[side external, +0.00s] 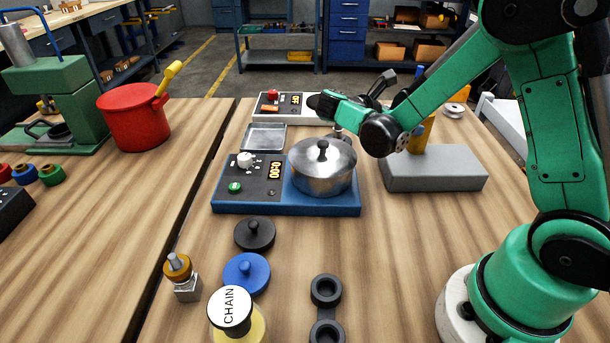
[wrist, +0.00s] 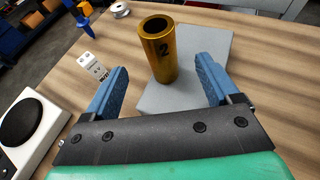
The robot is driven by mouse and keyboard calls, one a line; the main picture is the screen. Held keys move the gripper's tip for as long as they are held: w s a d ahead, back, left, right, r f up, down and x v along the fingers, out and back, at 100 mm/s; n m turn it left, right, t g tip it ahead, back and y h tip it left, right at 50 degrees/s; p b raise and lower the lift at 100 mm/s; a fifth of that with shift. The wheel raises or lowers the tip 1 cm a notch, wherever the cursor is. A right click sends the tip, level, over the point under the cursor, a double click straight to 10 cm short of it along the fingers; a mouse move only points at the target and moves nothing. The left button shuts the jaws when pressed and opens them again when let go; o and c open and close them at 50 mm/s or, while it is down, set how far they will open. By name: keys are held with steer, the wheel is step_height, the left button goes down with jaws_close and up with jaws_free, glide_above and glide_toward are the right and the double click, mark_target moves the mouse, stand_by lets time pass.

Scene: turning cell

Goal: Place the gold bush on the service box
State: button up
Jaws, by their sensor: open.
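In the side view the gold bush (side external: 424,133) is partly hidden behind my arm, on the grey block (side external: 435,178). My gripper (wrist: 162,66) is open, its blue fingers to either side of the bush in the picture; contact with it cannot be seen. In the side view its fingers are hard to make out. No box is marked as the service box, so I cannot tell which it is.
A blue hotplate unit (side external: 285,204) carries a lidded steel pot (side external: 323,168). Behind are a metal tray (side external: 264,137) and a white control box (side external: 262,117). Lids, a jar labelled CHAIN (side external: 230,312) and a black two-ring part (side external: 326,291) lie in front. A red pot (side external: 134,120) stands left.

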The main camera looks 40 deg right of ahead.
steer(key=s+a+r+m+t+y, duration=0.1)
steer(key=a+m+t+y, duration=0.4)
steer(key=a+m+y, duration=0.1)
steer(key=s+a+r+m+t+y, duration=0.1)
steer(key=a+r+m+t+y, duration=0.1)
steer(key=a+m+t+y, duration=0.3)
steer(key=a+m+y, duration=0.2)
steer(key=a+m, duration=0.2)
steer(key=a, duration=0.1)
steer(key=shift+s+a+t, duration=0.2)
steer(key=shift+s+t, duration=0.1)
steer(key=shift+t, duration=0.1)
